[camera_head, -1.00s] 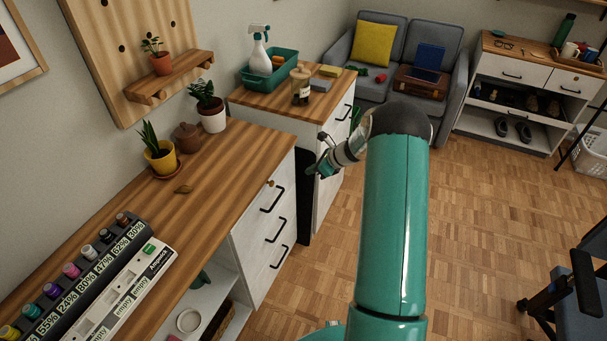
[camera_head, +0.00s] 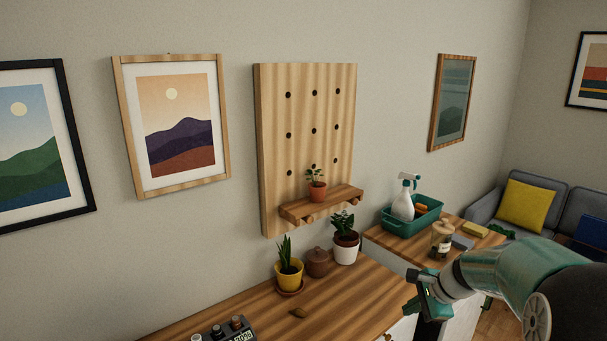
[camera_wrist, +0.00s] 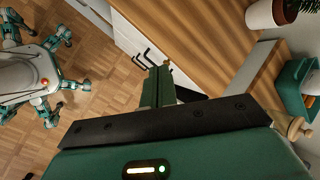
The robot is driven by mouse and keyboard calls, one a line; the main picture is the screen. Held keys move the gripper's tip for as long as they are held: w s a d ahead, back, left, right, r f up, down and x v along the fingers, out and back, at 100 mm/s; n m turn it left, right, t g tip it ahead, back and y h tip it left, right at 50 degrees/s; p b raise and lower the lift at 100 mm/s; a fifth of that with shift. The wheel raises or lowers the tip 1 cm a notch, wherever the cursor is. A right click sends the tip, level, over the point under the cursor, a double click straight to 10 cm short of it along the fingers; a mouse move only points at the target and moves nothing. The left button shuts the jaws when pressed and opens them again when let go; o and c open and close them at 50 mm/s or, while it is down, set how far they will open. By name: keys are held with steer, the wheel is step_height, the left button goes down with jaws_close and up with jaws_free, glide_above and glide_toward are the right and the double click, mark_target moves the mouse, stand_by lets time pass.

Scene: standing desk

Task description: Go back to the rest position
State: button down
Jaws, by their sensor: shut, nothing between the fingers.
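My gripper (camera_head: 412,305) is at the lower right of the head view, beside the front edge of the wooden desk top. In the wrist view its green fingers (camera_wrist: 160,86) are together, with nothing held between them. White drawer fronts with black handles (camera_wrist: 146,57) show beyond the fingers. My own legs and body show at the left of the wrist view, over the parquet floor.
The wooden desk top (camera_head: 345,305) carries a yellow-potted plant (camera_head: 289,274), a brown lidded pot (camera_head: 318,262) and a white-potted plant (camera_head: 345,248). A teal bin (camera_head: 428,217) and a jar (camera_head: 441,238) stand on the farther cabinet. A pegboard (camera_head: 312,110) hangs above.

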steer(key=s+a+r+n+h, duration=0.2)
steer(key=s+a+r+n, duration=0.65)
steer(key=s, duration=0.35)
steer(key=s+a+r+n+t+h, duration=0.1)
steer(key=s+n, duration=0.7)
steer(key=s, duration=0.8)
step_height(320, 180, up, 2)
steer(key=shift+s+a+r+h, duration=0.15)
steer(key=shift+a+h, duration=0.45)
steer(key=shift+h, duration=0.1)
